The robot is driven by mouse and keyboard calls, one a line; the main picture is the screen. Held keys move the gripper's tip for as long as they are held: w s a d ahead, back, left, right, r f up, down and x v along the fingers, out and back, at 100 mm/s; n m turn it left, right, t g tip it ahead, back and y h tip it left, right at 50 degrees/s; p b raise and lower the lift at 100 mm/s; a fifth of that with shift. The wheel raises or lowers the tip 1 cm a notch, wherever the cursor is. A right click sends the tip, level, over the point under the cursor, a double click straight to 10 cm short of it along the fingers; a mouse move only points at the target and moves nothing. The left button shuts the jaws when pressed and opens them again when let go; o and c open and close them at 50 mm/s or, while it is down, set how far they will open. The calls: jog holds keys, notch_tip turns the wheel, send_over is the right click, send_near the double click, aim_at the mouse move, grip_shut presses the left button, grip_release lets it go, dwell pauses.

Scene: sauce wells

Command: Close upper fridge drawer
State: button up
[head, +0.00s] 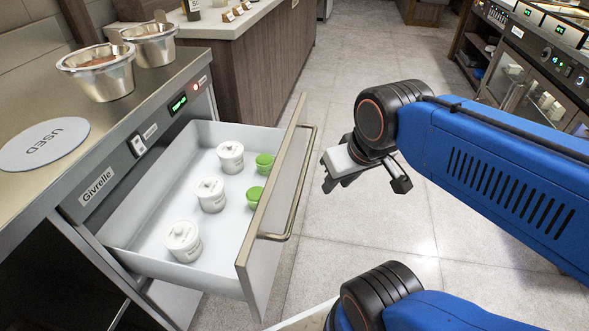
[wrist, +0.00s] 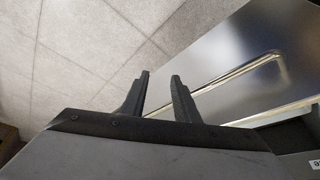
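The upper fridge drawer (head: 205,262) is pulled out from under the steel counter. Its front panel (head: 262,240) carries a long bar handle (head: 302,178) facing right. In the wrist view the drawer front (wrist: 245,50) and handle (wrist: 268,59) lie at the right, the handle running diagonally behind the fingertips. White lidded jars (head: 211,194) and two green cups (head: 264,163) stand inside the drawer. My gripper (head: 366,183) is to the right of the handle in the head view, apart from it. The wrist view (wrist: 160,77) shows its two fingers spread with nothing between them.
The counter (head: 110,128) above the drawer holds two metal sauce wells (head: 97,75) and a round plate marked USED (head: 42,145). A wooden cabinet (head: 262,75) stands behind the drawer. Tiled floor (head: 345,50) is open beyond my gripper. A glass-fronted unit (head: 530,85) stands far right.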

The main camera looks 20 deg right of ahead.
jog(key=shift+w+r, duration=0.15)
jog(key=shift+w, duration=0.1)
jog(key=c, duration=0.5)
jog(key=w+r+m, duration=0.1)
jog(key=w+m, duration=0.1)
jog(key=w+d+r+m, duration=0.1)
jog(key=w+m, duration=0.1)
jog(key=w+r+m+g, duration=0.1)
jog(key=w+m, duration=0.1)
jog(key=shift+w+d+r+y, duration=0.2)
jog(key=shift+d+r+y, duration=0.05)
jog(key=shift+d+y, duration=0.05)
grip_shut()
jog(key=w+d+r+m+g+y, duration=0.1)
jog(key=w+d+m+y, duration=0.1)
jog(key=w+d+m, duration=0.75)
jog(key=w+d+r+m+y, duration=0.1)
jog(key=w+d+m, duration=0.6)
jog(key=w+m, duration=0.4)
jog(key=w+a+f+n, duration=0.1)
jog(key=w+a+f, duration=0.4)
jog(key=f, duration=0.3)
jog(key=shift+w+a+f, duration=0.35)
jog(key=shift+w+a, duration=0.05)
jog(key=shift+a, duration=0.45)
